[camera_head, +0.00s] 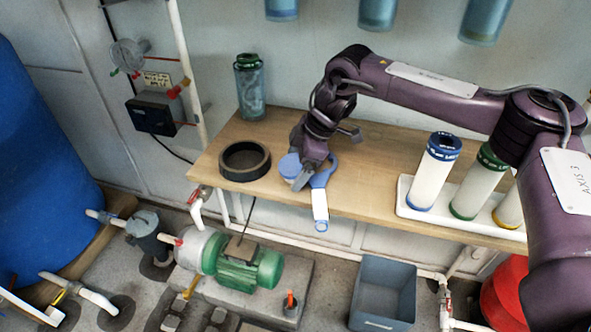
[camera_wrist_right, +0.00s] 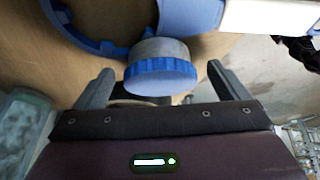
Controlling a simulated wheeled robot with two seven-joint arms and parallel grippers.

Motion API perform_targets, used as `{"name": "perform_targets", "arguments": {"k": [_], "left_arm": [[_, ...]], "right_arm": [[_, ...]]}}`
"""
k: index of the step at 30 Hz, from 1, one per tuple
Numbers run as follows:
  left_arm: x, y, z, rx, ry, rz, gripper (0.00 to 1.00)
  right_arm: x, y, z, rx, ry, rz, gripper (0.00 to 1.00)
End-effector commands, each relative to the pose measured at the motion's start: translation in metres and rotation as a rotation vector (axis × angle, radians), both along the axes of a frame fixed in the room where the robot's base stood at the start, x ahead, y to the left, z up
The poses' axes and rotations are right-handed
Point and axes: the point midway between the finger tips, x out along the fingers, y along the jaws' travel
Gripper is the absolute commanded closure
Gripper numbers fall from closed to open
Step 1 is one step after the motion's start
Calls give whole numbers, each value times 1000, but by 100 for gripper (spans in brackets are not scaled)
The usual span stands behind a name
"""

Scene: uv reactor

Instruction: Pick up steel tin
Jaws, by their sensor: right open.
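A short round tin with a grey side and a blue ribbed rim (camera_wrist_right: 161,74), seemingly the steel tin, shows in the right wrist view. In the head view its blue top (camera_head: 287,164) shows on the wooden bench, partly covered by my right gripper (camera_head: 304,180). In the wrist view the two fingers of my right gripper (camera_wrist_right: 160,68) are spread apart, one on each side of the tin. I see no clear contact. My left gripper is not in view.
A blue ring wrench with a white handle (camera_head: 320,205) lies close beside the tin, its handle over the bench's front edge. A dark ring (camera_head: 245,161) lies to the left and a clear green-topped canister (camera_head: 250,88) stands behind. White filter cartridges (camera_head: 434,172) stand at right.

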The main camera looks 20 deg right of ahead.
Motion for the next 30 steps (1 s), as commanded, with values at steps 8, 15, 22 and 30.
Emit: {"name": "perform_targets", "arguments": {"k": [8,15,22,30], "left_arm": [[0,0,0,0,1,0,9],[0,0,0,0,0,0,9],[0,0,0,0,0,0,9],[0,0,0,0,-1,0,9]], "right_arm": [[1,1,-2,1,-1,0,8],[1,1,-2,0,-2,0,40],[1,1,-2,0,-2,0,55],[1,1,0,1,-4,0,55]]}}
